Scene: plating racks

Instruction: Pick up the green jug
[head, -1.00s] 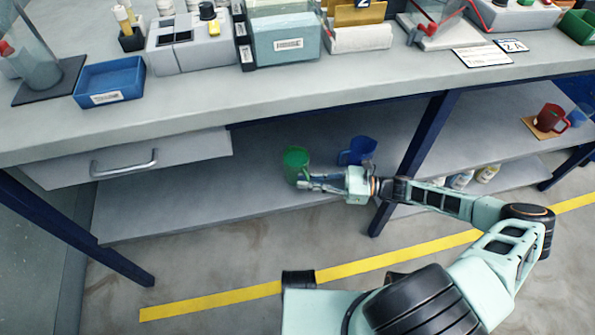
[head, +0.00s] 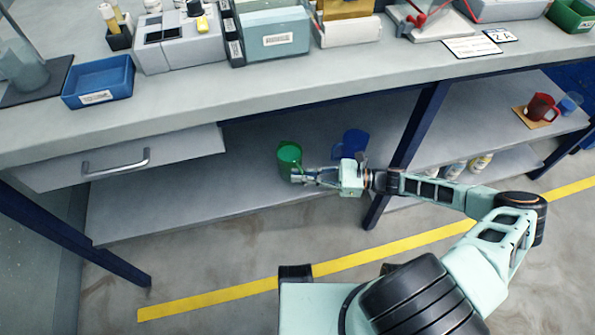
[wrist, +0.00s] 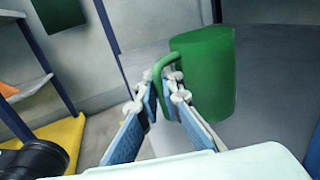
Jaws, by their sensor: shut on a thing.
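The green jug (head: 289,157) stands on the lower shelf under the bench, near the shelf's middle. In the wrist view the green jug (wrist: 208,72) shows at the upper right, with its handle toward me. My gripper (head: 299,178) reaches in from the right, at the jug's near right side. In the wrist view my gripper (wrist: 168,92) has its fingertips on either side of the jug's handle and is shut on it. Whether the jug's base touches the shelf is hard to tell.
A blue jug (head: 352,145) stands close behind my gripper on the same shelf (head: 170,200). The bench top (head: 250,95) overhangs the shelf, with a drawer (head: 120,160) at the left. A blue leg (head: 408,145) stands right of the blue jug. The shelf's left part is clear.

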